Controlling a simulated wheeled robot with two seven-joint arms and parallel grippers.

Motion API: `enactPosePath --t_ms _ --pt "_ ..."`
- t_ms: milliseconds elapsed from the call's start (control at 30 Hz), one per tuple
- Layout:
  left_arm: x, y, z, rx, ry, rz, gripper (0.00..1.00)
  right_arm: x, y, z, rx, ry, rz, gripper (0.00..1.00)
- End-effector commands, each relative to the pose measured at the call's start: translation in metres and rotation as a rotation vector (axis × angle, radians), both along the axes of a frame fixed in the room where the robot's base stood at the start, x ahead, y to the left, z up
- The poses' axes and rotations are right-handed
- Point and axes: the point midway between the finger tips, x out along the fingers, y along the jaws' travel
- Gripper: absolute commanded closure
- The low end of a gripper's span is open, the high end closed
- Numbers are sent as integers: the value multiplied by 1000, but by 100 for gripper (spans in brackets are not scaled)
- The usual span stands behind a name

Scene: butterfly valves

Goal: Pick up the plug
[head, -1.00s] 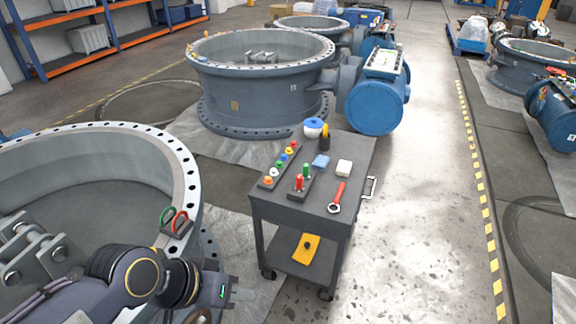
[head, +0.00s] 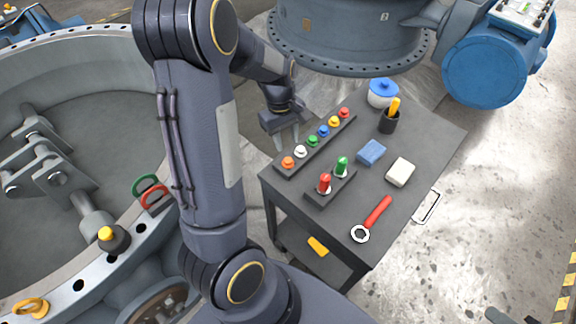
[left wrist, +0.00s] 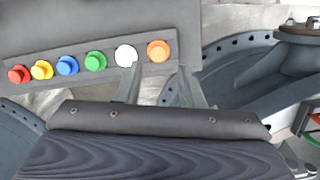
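Several coloured plugs stand in a row in a dark strip holder (head: 281,173) on the cart's left edge: orange (head: 288,162), white (head: 300,152), green (head: 312,141), blue (head: 323,131), yellow (head: 334,121) and red (head: 344,113). My left gripper (head: 286,139) is open and empty beside the row's left side, pointing down. In the left wrist view the open fingers (left wrist: 160,80) lie near the white plug (left wrist: 126,55) and the orange plug (left wrist: 158,51), with nothing between them. I cannot tell the exact gap. My right gripper is not clearly seen.
The grey cart (head: 430,150) also carries a small block with red (head: 324,183) and green (head: 342,167) pegs, a blue block (head: 371,152), a white block (head: 400,172), a red wrench (head: 377,211) and a blue-lidded jar (head: 382,95). Large valve rings stand left and behind.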

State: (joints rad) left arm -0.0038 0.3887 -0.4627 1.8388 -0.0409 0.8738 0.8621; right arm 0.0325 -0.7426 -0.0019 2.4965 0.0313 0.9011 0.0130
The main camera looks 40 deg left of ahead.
Motion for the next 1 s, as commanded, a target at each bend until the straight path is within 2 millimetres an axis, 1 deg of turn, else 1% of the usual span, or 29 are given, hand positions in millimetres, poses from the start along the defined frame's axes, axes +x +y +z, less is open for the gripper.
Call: enactPosePath --t_ms 33,167,367,633,733,967,1000 --pt "2 3 -7 11 14 14 65 0 0 -2 0 0 0 66" --pt "3 5 -22 20 30 33 65 0 0 -4 0 0 0 66" --pt "2 3 -44 20 30 32 65 0 0 -7 0 0 0 66" --pt "2 0 -82 19 30 31 65 0 0 -11 0 0 0 66" --pt "2 -1 -88 19 27 30 65 0 0 -11 0 0 0 66" --pt "2 -2 -89 19 26 31 65 0 0 -11 0 0 0 66" --pt "2 -2 -89 19 26 31 71 0 0 -11 0 0 0 66"
